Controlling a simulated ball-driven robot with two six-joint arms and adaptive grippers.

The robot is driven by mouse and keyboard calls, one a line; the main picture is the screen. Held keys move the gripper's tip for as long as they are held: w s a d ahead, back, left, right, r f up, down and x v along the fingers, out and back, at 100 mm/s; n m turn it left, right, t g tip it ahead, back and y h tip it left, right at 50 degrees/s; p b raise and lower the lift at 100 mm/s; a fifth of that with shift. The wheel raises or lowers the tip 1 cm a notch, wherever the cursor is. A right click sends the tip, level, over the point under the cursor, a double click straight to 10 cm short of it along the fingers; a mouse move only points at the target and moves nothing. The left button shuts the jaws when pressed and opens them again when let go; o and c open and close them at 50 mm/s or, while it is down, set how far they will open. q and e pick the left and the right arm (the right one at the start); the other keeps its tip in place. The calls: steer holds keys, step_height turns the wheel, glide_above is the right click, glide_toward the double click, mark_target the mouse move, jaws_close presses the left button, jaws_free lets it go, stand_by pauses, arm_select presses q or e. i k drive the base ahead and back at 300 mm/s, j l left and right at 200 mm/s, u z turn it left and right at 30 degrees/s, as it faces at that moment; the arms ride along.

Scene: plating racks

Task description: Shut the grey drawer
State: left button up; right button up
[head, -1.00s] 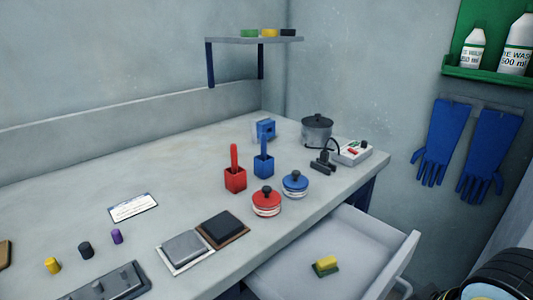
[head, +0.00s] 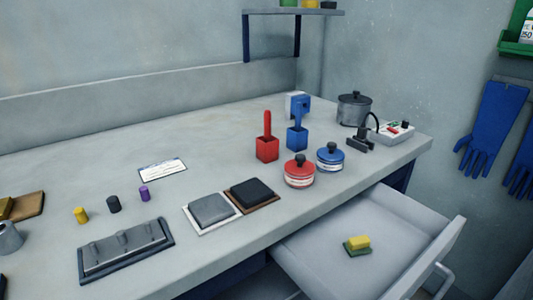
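The grey drawer (head: 400,216) stands open in the head view, pulled out from under the front of the table at the right. Its handle (head: 440,279) is on the front panel at the lower right. A yellow and green sponge (head: 358,245) lies on the drawer's floor. Neither of my grippers shows in the head view.
The grey table (head: 90,153) carries a red lidded jar (head: 299,172), a blue lidded jar (head: 330,157), red (head: 267,148) and blue (head: 297,138) holders, and a grey pot (head: 354,108). Blue gloves (head: 492,130) hang on the right wall.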

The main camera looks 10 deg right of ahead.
mark_target(409, 239)
steer(key=k+l+z, duration=0.15)
steer(key=z, duration=1.1)
